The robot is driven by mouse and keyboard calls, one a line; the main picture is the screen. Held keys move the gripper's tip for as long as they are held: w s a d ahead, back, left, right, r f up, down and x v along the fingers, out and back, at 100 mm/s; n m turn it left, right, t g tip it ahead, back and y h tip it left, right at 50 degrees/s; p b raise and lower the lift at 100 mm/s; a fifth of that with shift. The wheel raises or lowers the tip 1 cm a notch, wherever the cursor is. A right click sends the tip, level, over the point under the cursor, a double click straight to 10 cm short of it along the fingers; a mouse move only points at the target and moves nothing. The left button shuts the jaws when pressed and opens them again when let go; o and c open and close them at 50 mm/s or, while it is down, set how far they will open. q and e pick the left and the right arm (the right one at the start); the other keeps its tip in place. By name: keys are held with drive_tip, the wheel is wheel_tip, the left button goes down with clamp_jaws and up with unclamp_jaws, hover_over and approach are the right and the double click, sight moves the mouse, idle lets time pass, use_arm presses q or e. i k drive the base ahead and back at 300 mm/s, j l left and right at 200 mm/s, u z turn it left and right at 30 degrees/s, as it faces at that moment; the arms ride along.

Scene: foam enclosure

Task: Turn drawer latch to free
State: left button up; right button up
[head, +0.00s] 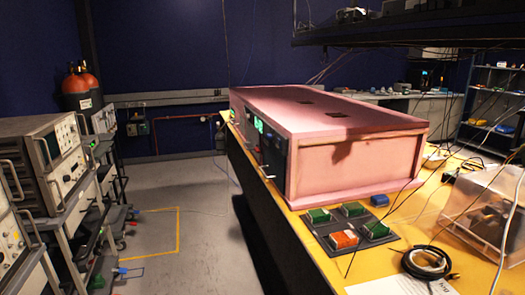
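A large pink foam enclosure (372,165) sits on a yellow-topped bench. Its narrow end faces me, and its top has two dark square patches. The dark front panel (273,154) runs along its left side, seen at a steep angle, with small green lit displays (258,125). I cannot make out a drawer or a latch on that panel at this angle and size. Neither of my grippers is in the head view.
On the bench (405,207), a dark tray (335,238) holds several green blocks and an orange one. A coiled black cable (427,263) and a clear box (485,212) lie to the right. Instrument racks (60,165) line the left. The grey floor (185,235) between is mostly open.

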sight(258, 150)
drive_tip(key=i+j+u, duration=0.4)
drive_tip(key=i, duration=0.6)
drive_tip(key=i+u, duration=0.35)
drive_tip(key=i, duration=0.7)
drive_tip(key=i+j+z, duration=0.1)
drive_tip(key=i+z, duration=0.25)
drive_tip(key=i+j+z, duration=0.3)
drive_tip(key=i, duration=0.15)
drive_tip(key=i+j+z, duration=0.15)
drive_tip(key=i+z, duration=0.2)
